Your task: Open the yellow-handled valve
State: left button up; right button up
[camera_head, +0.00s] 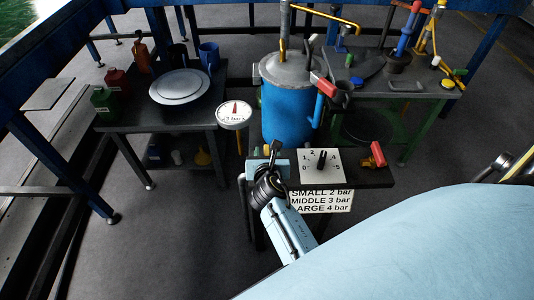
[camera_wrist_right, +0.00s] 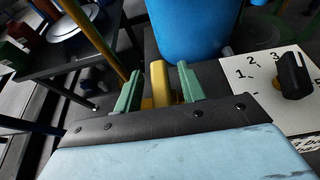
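The yellow handle (camera_wrist_right: 160,84) shows in the right wrist view, standing upright between the two green fingers of my right gripper (camera_wrist_right: 158,78). A narrow gap shows on each side of it, so the fingers are open around the handle, apart from it. In the head view my right gripper (camera_head: 270,164) is over the left end of the small dark table in front of the blue tank (camera_head: 288,115). There the gripper and wrist hide the yellow handle. My left gripper is not in view.
A numbered white plate with a black knob (camera_head: 322,160) lies right of my right gripper, with a red-handled valve (camera_head: 376,155) beyond. A round gauge (camera_head: 234,113) stands left. A side table (camera_head: 140,120) holds bottles and a plate.

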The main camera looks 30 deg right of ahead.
grip_shut()
